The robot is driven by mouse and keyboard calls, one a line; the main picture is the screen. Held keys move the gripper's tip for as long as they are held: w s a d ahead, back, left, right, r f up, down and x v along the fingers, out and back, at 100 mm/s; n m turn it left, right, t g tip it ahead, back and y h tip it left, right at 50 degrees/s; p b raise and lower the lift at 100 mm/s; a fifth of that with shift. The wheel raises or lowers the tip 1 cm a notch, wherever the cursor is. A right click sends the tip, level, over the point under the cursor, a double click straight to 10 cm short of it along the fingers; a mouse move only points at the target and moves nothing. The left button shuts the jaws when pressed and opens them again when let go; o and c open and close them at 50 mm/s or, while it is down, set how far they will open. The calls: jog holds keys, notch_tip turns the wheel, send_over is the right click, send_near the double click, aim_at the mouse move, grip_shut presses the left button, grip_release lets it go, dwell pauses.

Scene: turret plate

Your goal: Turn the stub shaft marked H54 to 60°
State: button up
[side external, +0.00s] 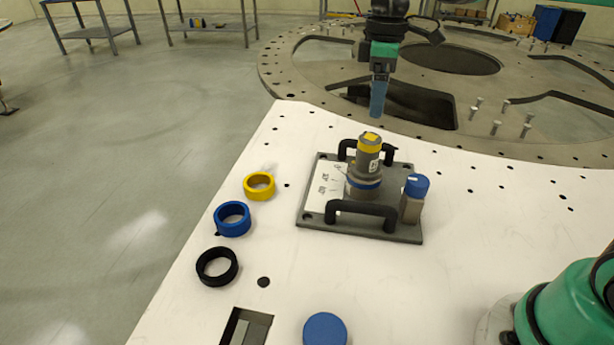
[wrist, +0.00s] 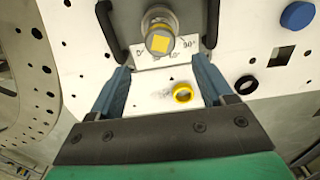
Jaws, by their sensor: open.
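The stub shaft (side external: 368,160) stands upright on a grey plate (side external: 400,231) with two black handles. It is a grey cylinder with a yellow top mark, a small white label too small to read, and a blue ring at its base. A white angle scale (side external: 325,183) lies beside it on the plate. In the wrist view the shaft's yellow-marked top (wrist: 160,42) shows beyond the fingers, with the scale (wrist: 168,54) below it. My gripper (side external: 377,112) is open and empty, above and behind the shaft, apart from it. Its blue fingers (wrist: 160,85) are spread in the wrist view.
A blue-capped grey post (side external: 414,199) stands at the plate's right edge. Yellow (side external: 259,186), blue (side external: 232,219) and black (side external: 217,266) rings lie left on the white table. A blue disc (side external: 325,330) and a rectangular slot (side external: 246,328) are in front. Upright pins (side external: 500,121) stand behind right.

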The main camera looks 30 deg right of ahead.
aim_at(371, 137)
jog(key=shift+f, duration=3.95)
jog(key=c, duration=1)
jog(key=shift+o, duration=0.2)
jog(key=n, duration=0.8)
jog(key=o, duration=1)
jog(key=shift+c, duration=0.2)
